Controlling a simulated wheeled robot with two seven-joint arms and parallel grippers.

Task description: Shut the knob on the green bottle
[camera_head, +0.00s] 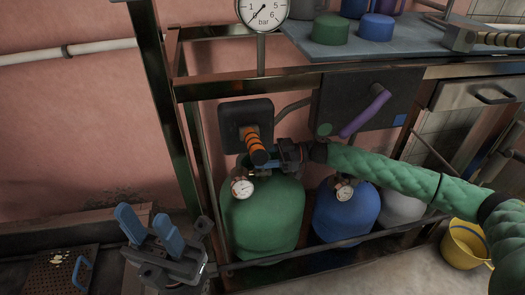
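The green bottle (262,218) stands in a metal rack in the middle, with a small round gauge (242,187) at its upper left. Its knob cannot be made out; the bottle's top is hidden behind dark gripper parts and a striped handle. My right arm, in a green padded sleeve, comes in from the right. My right gripper (268,160) is at the top of the green bottle; its fingers are mostly hidden, so its opening and any contact cannot be told. My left gripper (149,229), with two blue fingers apart, is open and empty at lower left, apart from the bottle.
An orange-and-black striped handle (254,146) juts from a black box (245,117) just above the bottle. A blue bottle (345,212) stands to the right, beyond it a grey one (401,207). A rack rail (330,247) crosses in front. A yellow bucket (461,246) is at lower right.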

